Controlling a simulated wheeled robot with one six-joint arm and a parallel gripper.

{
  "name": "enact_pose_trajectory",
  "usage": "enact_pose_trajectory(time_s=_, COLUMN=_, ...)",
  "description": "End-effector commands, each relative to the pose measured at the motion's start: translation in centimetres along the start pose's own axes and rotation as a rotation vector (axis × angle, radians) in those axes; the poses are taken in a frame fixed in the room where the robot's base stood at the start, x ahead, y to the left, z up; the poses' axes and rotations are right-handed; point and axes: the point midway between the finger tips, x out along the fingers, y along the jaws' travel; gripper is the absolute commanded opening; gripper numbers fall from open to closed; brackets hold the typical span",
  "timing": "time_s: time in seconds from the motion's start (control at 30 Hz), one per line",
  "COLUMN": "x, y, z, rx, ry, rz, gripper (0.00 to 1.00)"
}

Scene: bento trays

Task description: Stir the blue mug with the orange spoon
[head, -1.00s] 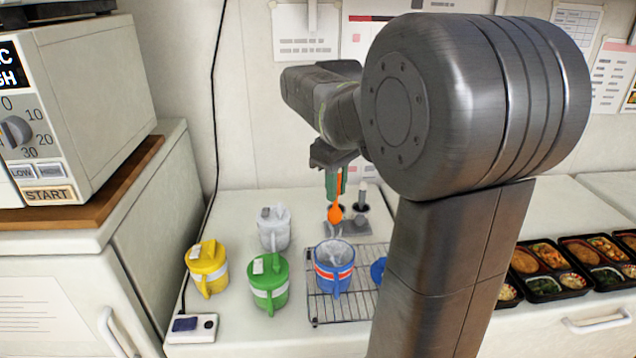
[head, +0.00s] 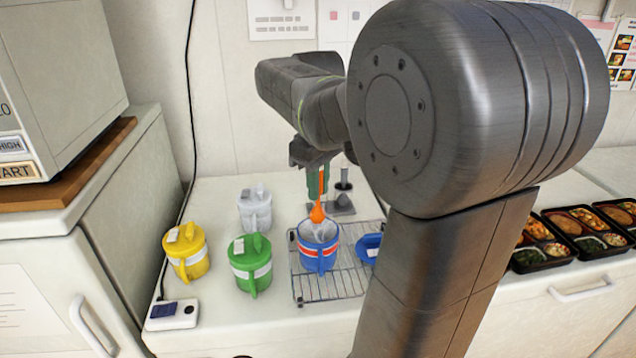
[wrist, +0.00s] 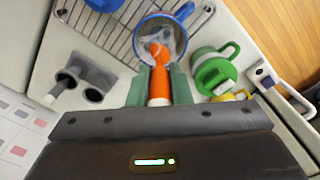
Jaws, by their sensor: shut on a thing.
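The blue mug (head: 318,258), with a white and red band, stands open on the wire rack. My gripper (head: 318,180) is shut on the orange spoon (head: 317,212), which hangs bowl down above the mug's back rim. In the wrist view the spoon (wrist: 159,84) lies between the green fingers of my gripper (wrist: 160,88), its bowl end overlapping the opening of the blue mug (wrist: 178,28). Whether the bowl is inside the mug or just above it is hard to tell.
The wire rack (head: 340,285) also bears a blue lid (head: 369,247). Lidded green (head: 250,265), yellow (head: 186,252) and white (head: 255,210) mugs stand left of it. A grey holder (head: 343,205) stands behind. Bento trays (head: 546,258) are at the right.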

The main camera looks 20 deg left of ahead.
Motion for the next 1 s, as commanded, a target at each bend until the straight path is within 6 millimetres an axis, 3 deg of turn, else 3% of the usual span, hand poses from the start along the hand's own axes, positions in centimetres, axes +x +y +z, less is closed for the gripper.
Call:
enact_pose_trajectory(time_s=0.7, x=5.9, y=0.0, z=0.0, rx=0.000, ry=0.000, rz=0.000, gripper=0.00)
enact_pose_trajectory(time_s=1.0, x=6.4, y=0.0, z=0.0, rx=0.000, ry=0.000, rz=0.000, gripper=0.00)
